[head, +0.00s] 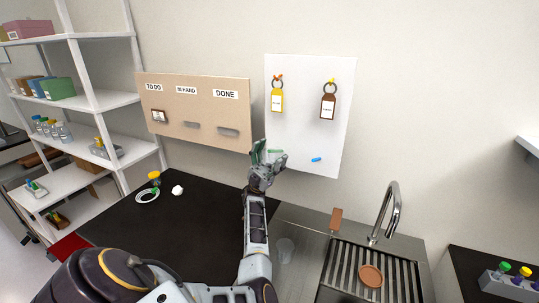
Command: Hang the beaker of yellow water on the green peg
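My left gripper (266,156) is raised in front of the lower left of the white board (340,150). Green shows at its fingertips; I cannot tell whether this is a peg, a held thing or part of the fingers. It is too small to tell whether the fingers are open or shut. No green peg shows clearly. A clear vessel (285,250) stands at the left side of the sink, beside my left forearm; I see no yellow water in it. I cannot make out a beaker of yellow water. My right gripper is not in view.
A yellow tag (277,100) and a brown tag (328,107) hang on the board, above a blue peg (316,159). A tan card board (190,110) is left of it. The dark counter (205,215) is mostly clear. A tall tap (388,215) stands by the sink.

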